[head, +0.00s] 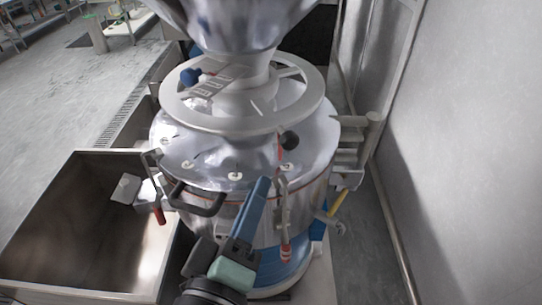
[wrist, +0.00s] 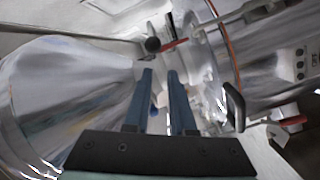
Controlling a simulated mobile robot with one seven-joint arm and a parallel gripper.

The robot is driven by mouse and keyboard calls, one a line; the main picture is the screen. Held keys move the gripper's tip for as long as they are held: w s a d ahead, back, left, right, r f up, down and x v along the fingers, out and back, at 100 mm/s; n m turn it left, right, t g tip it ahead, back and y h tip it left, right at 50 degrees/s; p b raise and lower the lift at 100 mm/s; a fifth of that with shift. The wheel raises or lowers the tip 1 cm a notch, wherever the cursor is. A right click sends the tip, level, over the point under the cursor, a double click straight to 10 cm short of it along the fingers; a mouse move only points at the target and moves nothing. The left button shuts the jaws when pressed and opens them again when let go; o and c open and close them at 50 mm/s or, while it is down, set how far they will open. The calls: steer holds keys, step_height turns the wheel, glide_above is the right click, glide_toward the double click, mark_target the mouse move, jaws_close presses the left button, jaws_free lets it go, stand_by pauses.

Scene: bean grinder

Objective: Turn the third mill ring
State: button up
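The mill is a shiny steel drum (head: 240,165) with a steel hopper (head: 235,25) above it. A wide pale grey ring (head: 178,108) with spokes surrounds the neck under the hopper. A blue knob (head: 190,76) sits at its left and a black ball knob (head: 290,140) at its front right. My gripper (head: 264,182) is in front of the drum, below the ring, pointing up at it. In the wrist view, its two blue fingers (wrist: 160,73) are apart with no object clearly held between them. The black ball knob (wrist: 153,44) and a red bar (wrist: 175,43) show beyond the fingertips. I cannot tell which ring is the third.
An open steel bin (head: 95,215) stands at the left. A black handle (head: 198,200) and clamps with red ends (head: 286,252) stick out from the drum's side. A grey wall (head: 460,130) closes off the right. Open floor (head: 60,90) lies at the far left.

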steer(key=s+a+n+p, duration=0.1)
steer(key=s+a+r+n+p, duration=0.1)
steer(key=p, duration=0.1)
steer(key=s+a+r+n+y+p, duration=0.1)
steer(key=p, duration=0.1)
steer(key=shift+s+r+n, duration=0.2)
steer(key=shift+s+n, duration=0.15)
steer(key=shift+n, duration=0.05)
jaws_close()
steer(key=w+d+f+n+b, duration=0.1)
steer(key=w+d+b, duration=0.3)
steer(key=w, duration=0.7)
steer(key=shift+d+f+b, duration=0.3)
steer(key=shift+d+f, duration=0.1)
steer(key=shift+d, duration=0.2)
steer(key=shift+w, duration=0.1)
